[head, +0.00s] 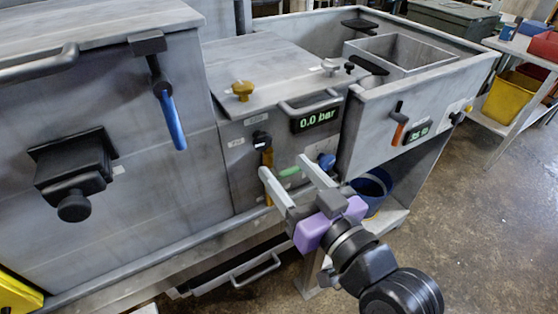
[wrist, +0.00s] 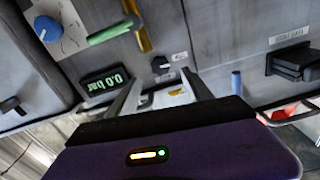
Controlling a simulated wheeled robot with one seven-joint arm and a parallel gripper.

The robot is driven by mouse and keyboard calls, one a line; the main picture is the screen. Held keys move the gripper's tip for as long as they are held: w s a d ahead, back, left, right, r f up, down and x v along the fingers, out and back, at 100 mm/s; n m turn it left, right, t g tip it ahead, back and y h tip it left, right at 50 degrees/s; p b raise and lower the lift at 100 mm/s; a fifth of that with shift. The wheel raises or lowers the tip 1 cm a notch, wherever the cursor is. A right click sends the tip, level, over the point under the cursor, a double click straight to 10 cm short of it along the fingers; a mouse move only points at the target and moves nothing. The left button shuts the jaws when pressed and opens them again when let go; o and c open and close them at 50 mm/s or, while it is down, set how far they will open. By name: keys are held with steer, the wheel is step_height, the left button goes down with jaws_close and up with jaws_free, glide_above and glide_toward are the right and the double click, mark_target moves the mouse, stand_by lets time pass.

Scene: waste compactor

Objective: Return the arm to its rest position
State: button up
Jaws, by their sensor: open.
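My gripper (head: 284,166) is in front of the compactor's middle panel (head: 234,177), at the end of my arm. Its two grey fingers are apart and point toward the panel. Nothing is seen held in the head view. In the wrist view the fingers (wrist: 162,82) are spread, with a pale surface showing between them. A green handle (head: 290,171) and a blue knob (head: 326,161) are near the fingertips in the head view. Whether the fingers touch anything on the panel cannot be told.
The panel has a yellow-orange lever (head: 267,160) and a display (head: 315,118) reading 0.0 bar. A blue lever (head: 171,118) and a black latch (head: 76,175) are on the left housing. A blue bucket (head: 371,190) stands below right. Open floor (head: 480,230) lies to the right.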

steer(key=shift+s+d, duration=0.2)
steer(key=shift+s, duration=0.05)
stand_by(0.3)
steer(key=d+r+m+t+h, duration=0.2)
steer(key=d+r+t, duration=0.1)
steer(key=d, duration=0.1)
steer(key=s+d+f+m+t+h, duration=0.1)
steer(key=s+d+f+m+h, duration=0.4)
steer(key=s+d, duration=0.4)
steer(key=s+d+f+g+h+p, duration=0.1)
steer(key=s+f, duration=0.4)
steer(key=s, duration=0.7)
steer(key=s+d+f+n+g+h+p, duration=0.1)
steer(key=s+d+f, duration=0.4)
steer(key=s, duration=0.7)
steer(key=shift+d+f+g+h+p, duration=0.2)
steer(key=shift+d+g+h+p, duration=0.35)
steer(key=shift+g, duration=0.55)
